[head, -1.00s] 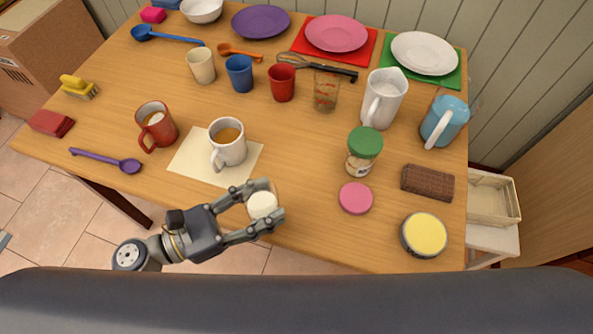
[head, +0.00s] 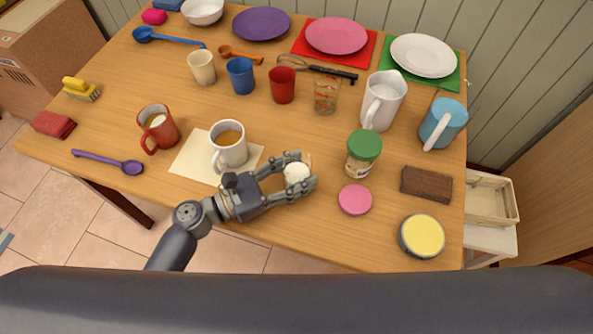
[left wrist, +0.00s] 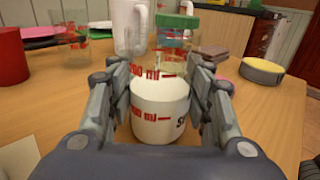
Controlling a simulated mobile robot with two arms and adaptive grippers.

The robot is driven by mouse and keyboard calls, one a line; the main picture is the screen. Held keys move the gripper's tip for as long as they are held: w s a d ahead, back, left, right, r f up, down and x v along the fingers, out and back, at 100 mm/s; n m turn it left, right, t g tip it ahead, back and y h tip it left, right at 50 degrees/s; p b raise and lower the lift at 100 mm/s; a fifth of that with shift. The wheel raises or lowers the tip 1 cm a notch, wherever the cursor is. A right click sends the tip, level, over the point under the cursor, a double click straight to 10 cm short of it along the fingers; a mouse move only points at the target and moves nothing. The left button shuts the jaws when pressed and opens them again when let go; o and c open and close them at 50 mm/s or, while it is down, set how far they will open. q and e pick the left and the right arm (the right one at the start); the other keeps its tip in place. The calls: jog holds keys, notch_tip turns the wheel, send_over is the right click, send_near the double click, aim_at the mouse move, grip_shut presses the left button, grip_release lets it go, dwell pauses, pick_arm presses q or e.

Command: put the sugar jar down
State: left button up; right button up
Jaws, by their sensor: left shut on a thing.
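In the head view the white top of the jar (head: 297,174) shows between my fingertips. My left gripper (head: 301,176) is shut on it, with one finger on each side, also in the left wrist view (left wrist: 165,100). It is over the front middle of the table (head: 300,235). I cannot tell whether the jar's base touches the wood. My right gripper is not in view.
A green-lidded jar (head: 363,153) and a pink disc (head: 355,199) are to the right of the held jar. A white mug (head: 228,145) on a pale sheet (head: 190,157) is to the left. The table's front edge is close, with bare wood along it.

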pick_arm(q)
jog(key=shift+r, duration=0.1)
jog(key=o, duration=1)
jog(key=shift+o, duration=1)
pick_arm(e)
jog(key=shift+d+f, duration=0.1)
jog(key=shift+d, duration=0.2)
pick_arm(q)
jog(key=b+v, duration=0.2)
jog(key=v, duration=1)
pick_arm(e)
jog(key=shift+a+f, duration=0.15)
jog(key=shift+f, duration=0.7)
